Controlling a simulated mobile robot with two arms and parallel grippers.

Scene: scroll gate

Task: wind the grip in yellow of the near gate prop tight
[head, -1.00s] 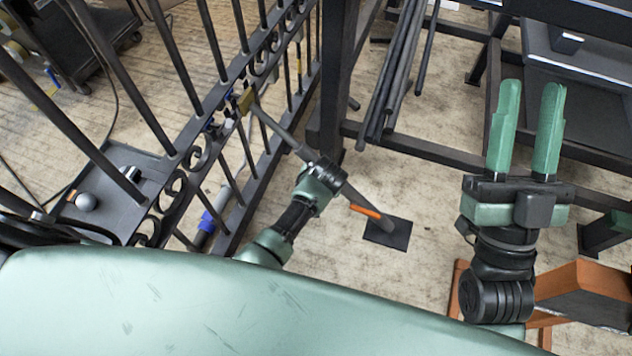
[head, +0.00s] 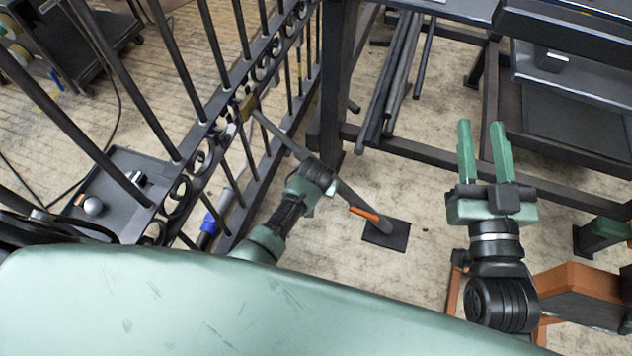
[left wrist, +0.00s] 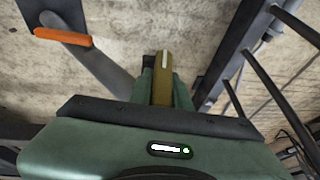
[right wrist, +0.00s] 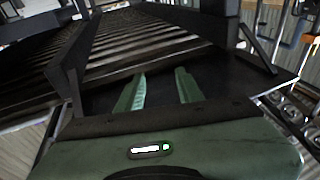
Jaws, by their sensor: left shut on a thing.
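The near gate prop is a grey pole (head: 352,196) slanting from a dark floor plate (head: 398,238) up to the gate, with an orange lever (head: 364,213) near its foot. My left gripper (head: 322,172) is at the pole's middle and hides part of it in the head view. In the left wrist view, its fingers (left wrist: 163,88) are shut on the yellow grip (left wrist: 162,72), a flat bar with a pale stripe. A yellow piece (head: 249,106) sits at the pole's gate end. My right gripper (head: 483,150) is open and empty, well to the right.
The black scroll gate (head: 200,160) stands at the left, with a blue-collared pole (head: 210,222) by it. A dark rack (head: 440,155) with long bars (head: 395,80) stands behind. An orange-brown trestle (head: 575,290) is at the lower right. Floor around the plate is clear.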

